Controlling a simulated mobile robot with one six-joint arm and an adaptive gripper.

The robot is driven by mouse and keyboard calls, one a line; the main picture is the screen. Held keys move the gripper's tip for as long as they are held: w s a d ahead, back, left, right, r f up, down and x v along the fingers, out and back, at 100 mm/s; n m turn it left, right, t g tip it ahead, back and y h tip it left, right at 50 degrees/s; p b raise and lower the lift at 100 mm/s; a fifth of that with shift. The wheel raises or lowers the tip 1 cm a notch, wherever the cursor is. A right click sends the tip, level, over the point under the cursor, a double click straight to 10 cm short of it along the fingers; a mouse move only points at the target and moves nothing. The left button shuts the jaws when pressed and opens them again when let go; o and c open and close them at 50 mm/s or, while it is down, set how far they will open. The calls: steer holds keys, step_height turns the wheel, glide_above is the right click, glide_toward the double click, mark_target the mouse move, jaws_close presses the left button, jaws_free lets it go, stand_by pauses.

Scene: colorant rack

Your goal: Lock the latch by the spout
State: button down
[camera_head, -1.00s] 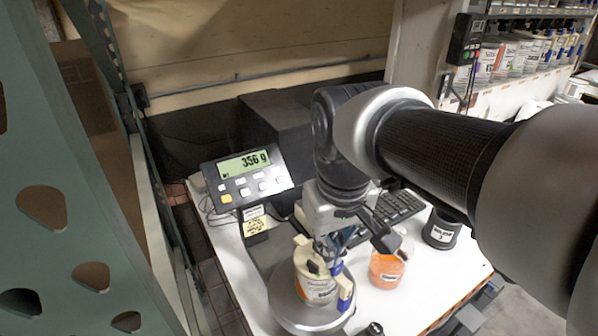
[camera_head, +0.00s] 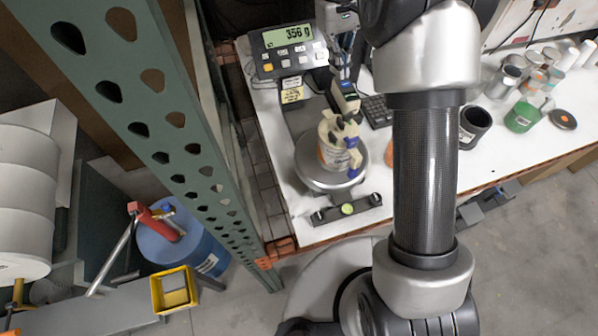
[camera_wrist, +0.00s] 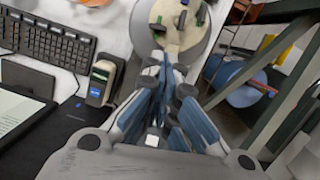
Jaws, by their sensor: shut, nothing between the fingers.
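A cream-lidded container (camera_head: 331,146) with an orange-and-white label stands upright on the scale's round metal pan (camera_head: 312,177). Its blue spout part (camera_head: 354,158) is on the right side in the head view. In the wrist view the cream lid (camera_wrist: 172,38) shows at the top, with small black and green latch pieces (camera_wrist: 182,19) on it. My gripper (camera_wrist: 167,66) is shut and empty, its blue-padded fingers pointing toward the lid. Whether the tips touch it cannot be told. The spout is not clear in the wrist view.
The scale display (camera_head: 288,48) reads 356 g. A beige-and-black device (camera_head: 345,97) stands behind the container, close to the keyboard (camera_head: 376,111). A black cup (camera_head: 474,126) and a green cup (camera_head: 521,117) stand right. A green rack post (camera_head: 185,130) rises at left.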

mark_target(345, 116)
steer(key=s+f, duration=0.1)
steer(key=f, duration=0.2)
steer(key=s+d+f, duration=0.1)
steer(key=f, duration=0.2)
steer(key=s+d+f, duration=0.1)
steer(key=s+f, duration=0.1)
steer(key=f, duration=0.1)
steer(key=shift+s, duration=0.1)
steer(key=shift+s+d, duration=0.25)
steer(key=shift+s, duration=0.3)
steer(key=shift+w+d+m+y, duration=0.1)
steer(key=shift+d+m+y, duration=0.15)
steer(key=shift+m, duration=0.6)
steer(key=shift+d+m+y, duration=0.15)
steer(key=shift+d+m, duration=0.2)
steer(key=shift+m, duration=0.5)
steer(key=shift+a, duration=0.2)
stand_by(0.7)
